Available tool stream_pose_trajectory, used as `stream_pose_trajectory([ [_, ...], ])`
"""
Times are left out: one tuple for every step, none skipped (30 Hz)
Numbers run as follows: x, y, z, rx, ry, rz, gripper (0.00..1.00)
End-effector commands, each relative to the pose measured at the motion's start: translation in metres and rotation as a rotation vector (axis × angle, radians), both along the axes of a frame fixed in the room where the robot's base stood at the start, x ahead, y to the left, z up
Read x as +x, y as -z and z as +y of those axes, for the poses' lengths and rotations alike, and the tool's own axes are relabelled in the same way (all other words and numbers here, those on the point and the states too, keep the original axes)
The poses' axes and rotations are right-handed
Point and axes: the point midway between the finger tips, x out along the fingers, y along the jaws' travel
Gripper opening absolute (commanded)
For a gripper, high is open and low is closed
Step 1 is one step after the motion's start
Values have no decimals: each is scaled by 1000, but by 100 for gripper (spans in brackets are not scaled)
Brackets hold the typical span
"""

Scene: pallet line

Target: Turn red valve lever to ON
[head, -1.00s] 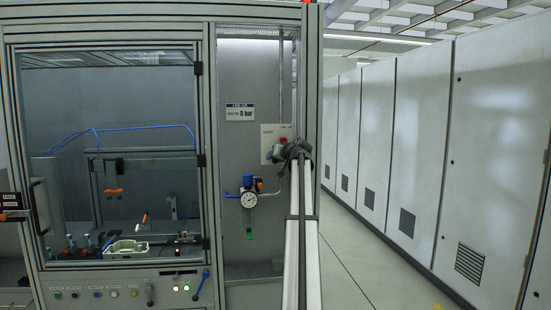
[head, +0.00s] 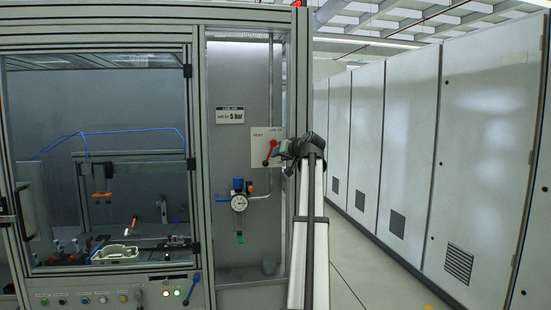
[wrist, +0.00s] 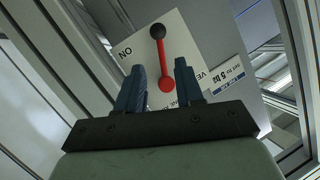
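The valve lever (head: 270,152) is red with a black knob. It sits on a white plate (head: 259,133) marked VENT and LINE AIR, and slants down and slightly left in the head view. In the wrist view the picture is turned over: the lever (wrist: 162,60) runs from its red hub up to the knob, between ON at left and the partly covered VENT at right. My gripper (wrist: 160,65) is open, its two fingers on either side of the lever in the picture. Contact and depth cannot be told. In the head view my gripper (head: 293,147) is just right of the lever; its fingers are unclear.
A gauge (head: 239,203) with a blue-topped regulator is below left of the plate. A 5 bar sign (head: 230,115) hangs above. The cabinet's frame post (head: 303,90) stands close by my gripper. Grey cabinets (head: 410,140) line the right, with open floor before them.

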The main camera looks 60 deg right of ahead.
Motion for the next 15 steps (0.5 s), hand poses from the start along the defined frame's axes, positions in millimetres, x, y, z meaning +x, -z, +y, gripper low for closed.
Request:
stream_pose_trajectory([
  [-4,-1,2,0,0,0,37],
  [-5,-1,3,0,0,0,37],
  [-7,-2,4,0,0,0,37],
  [-7,-2,4,0,0,0,37],
  [-8,-2,4,0,0,0,37],
  [-8,-2,5,0,0,0,37],
  [-9,-2,5,0,0,0,37],
  [-9,-2,5,0,0,0,37],
  [-9,-3,5,0,0,0,37],
  [-9,-3,4,0,0,0,37],
  [-9,-3,4,0,0,0,37],
  [-9,-2,4,0,0,0,37],
  [-9,-3,4,0,0,0,37],
  [-9,-3,4,0,0,0,36],
  [-8,-3,5,1,0,1,32],
])
